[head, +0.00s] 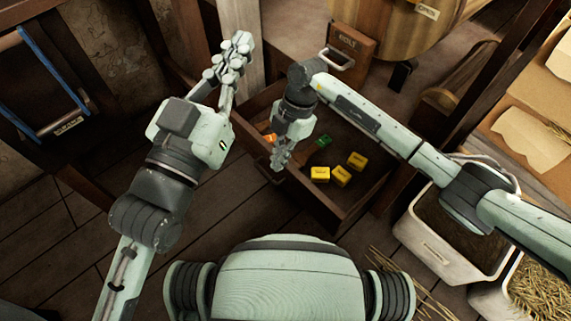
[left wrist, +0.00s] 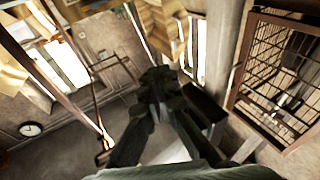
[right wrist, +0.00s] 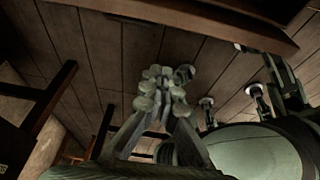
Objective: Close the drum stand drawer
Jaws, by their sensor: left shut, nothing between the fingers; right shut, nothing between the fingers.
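The drum stand drawer (head: 318,203) is open below the wooden drum (head: 390,35) in the head view. Yellow boxes (head: 341,176), a green box (head: 323,141) and a small orange item (head: 270,137) lie inside it. My right gripper (head: 281,160) is shut and empty, pointing down by the drawer's front panel; whether it touches the panel I cannot tell. It also shows shut in the right wrist view (right wrist: 160,88), below a wooden edge (right wrist: 190,18). My left gripper (head: 237,50) is shut, empty and raised to the left of the drawer. My right forearm hides part of the drawer.
A pale bin (head: 440,262) of dark material and a bin of straw (head: 540,290) stand at the right. A bench (head: 520,125) is at the upper right. A blue-edged frame (head: 50,75) stands at the left. Plank floor (head: 60,235) is clear at the lower left.

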